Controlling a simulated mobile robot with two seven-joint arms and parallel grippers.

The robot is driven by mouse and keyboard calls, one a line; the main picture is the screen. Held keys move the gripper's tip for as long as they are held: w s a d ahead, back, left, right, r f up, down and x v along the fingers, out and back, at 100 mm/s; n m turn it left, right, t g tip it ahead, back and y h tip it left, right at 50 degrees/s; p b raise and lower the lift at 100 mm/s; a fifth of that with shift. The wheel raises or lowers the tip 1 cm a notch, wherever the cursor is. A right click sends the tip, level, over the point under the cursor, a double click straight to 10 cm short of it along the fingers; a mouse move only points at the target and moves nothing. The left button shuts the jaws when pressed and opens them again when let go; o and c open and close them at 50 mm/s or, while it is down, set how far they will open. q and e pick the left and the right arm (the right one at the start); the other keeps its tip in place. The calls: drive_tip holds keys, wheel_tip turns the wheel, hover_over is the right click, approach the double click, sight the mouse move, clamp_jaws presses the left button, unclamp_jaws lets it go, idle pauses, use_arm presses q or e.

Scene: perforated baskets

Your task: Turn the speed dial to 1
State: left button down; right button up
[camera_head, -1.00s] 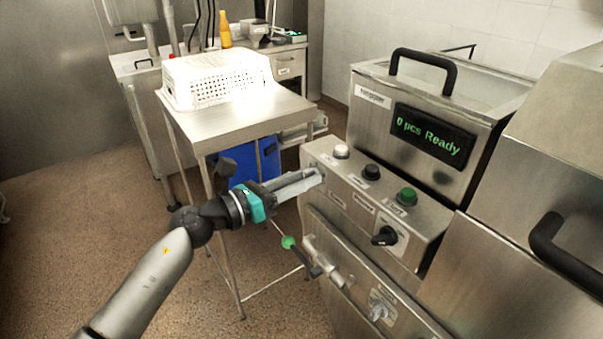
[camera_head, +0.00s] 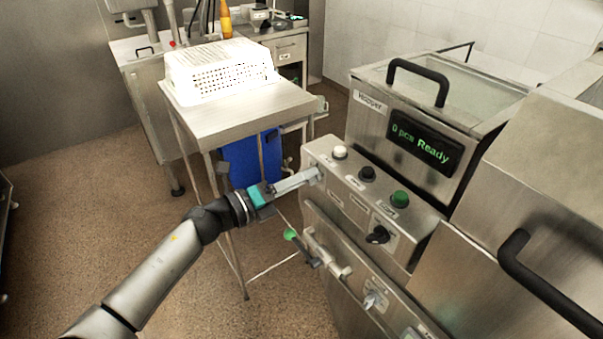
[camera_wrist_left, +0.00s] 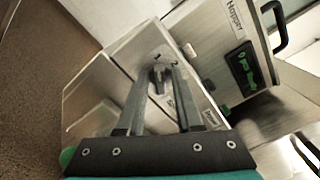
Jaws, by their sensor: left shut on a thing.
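My left gripper (camera_head: 316,174) reaches the left end of the steel control panel. In the left wrist view its two fingers (camera_wrist_left: 158,76) are closed around a small grey dial (camera_wrist_left: 158,74) on the panel face. The fingers hide this dial in the head view, and I cannot read its label or setting. A black rotary dial (camera_head: 378,235) sits farther right on the same panel, and another dial (camera_head: 373,300) is on the lower front. My right gripper is not in view.
White, black and green buttons (camera_head: 400,199) line the panel top. The hopper display (camera_head: 424,142) reads "0 pcs Ready". A green-knobbed lever (camera_head: 290,234) is below my gripper. A white perforated basket (camera_head: 215,70) stands on the steel table (camera_head: 245,105) to the left.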

use_arm(q)
drive_tip(key=shift+n, duration=0.3)
idle(0.4)
drive_tip(key=c, duration=0.9)
unclamp_jaws()
drive_tip(key=shift+o, duration=0.2)
drive_tip(key=v, duration=1.5)
drive_tip(key=shift+b, duration=0.3)
drive_tip(key=shift+a, duration=0.15)
